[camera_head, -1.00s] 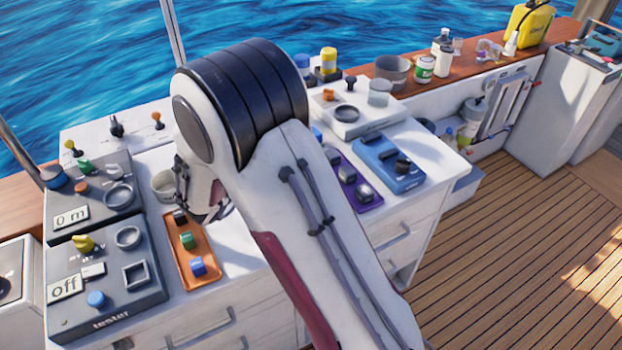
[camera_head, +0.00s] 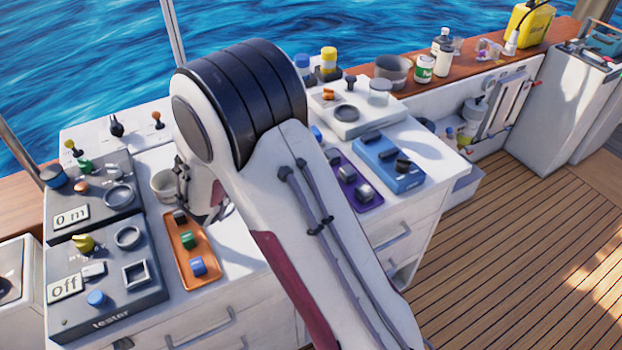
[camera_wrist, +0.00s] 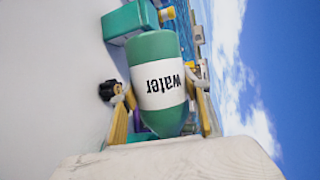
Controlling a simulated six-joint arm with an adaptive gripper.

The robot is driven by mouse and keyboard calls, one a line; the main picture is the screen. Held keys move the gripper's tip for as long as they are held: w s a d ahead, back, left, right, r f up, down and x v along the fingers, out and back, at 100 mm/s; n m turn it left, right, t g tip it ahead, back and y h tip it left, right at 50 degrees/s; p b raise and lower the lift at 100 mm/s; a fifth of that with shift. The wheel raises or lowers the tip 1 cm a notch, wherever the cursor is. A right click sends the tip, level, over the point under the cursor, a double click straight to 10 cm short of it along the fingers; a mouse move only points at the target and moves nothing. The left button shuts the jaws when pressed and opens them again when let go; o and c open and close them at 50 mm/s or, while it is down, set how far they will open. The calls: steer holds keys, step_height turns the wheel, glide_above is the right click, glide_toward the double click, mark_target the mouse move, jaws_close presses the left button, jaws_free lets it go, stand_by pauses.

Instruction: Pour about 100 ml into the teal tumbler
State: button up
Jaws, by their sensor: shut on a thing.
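My gripper (camera_wrist: 160,90) is shut on a green bottle (camera_wrist: 160,48) with a white label reading "water", one finger on each side. In the wrist view the sky is at the right and the white surface at the left, so the bottle appears tipped far over. Its mouth and any liquid cannot be made out. A teal object (camera_wrist: 122,22) stands beyond the bottle in the wrist view, partly covered by it; I cannot tell whether it is the teal tumbler. In the head view my arm hides the gripper and bottle, and no teal tumbler is clearly visible.
A whitish cup (camera_head: 162,184) stands left of my wrist. An orange tray (camera_head: 186,262) with switches and grey tester boxes (camera_head: 150,297) lie in front and left. A blue panel (camera_head: 400,172) lies right of my arm. Bottles and pots line the wooden ledge (camera_head: 462,62).

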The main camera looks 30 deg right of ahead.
steer(key=shift+r, duration=0.3)
stand_by(0.9)
steer(key=shift+f, duration=0.35)
steer(key=shift+w+n+g, duration=0.1)
steer(key=shift+n+g, duration=0.4)
steer(key=shift+n, duration=0.2)
steer(key=shift+w+a+f+n, duration=0.15)
steer(key=shift+f+n, duration=0.15)
steer(key=shift+f, duration=0.45)
steer(key=shift+f, duration=0.1)
steer(key=shift+w+f+n+g, duration=0.2)
steer(key=shift+f+n+g, duration=0.15)
steer(key=shift+f, duration=0.3)
steer(key=shift+s, duration=0.1)
steer(key=shift+s+n+g, duration=0.1)
steer(key=shift+n+g, duration=0.35)
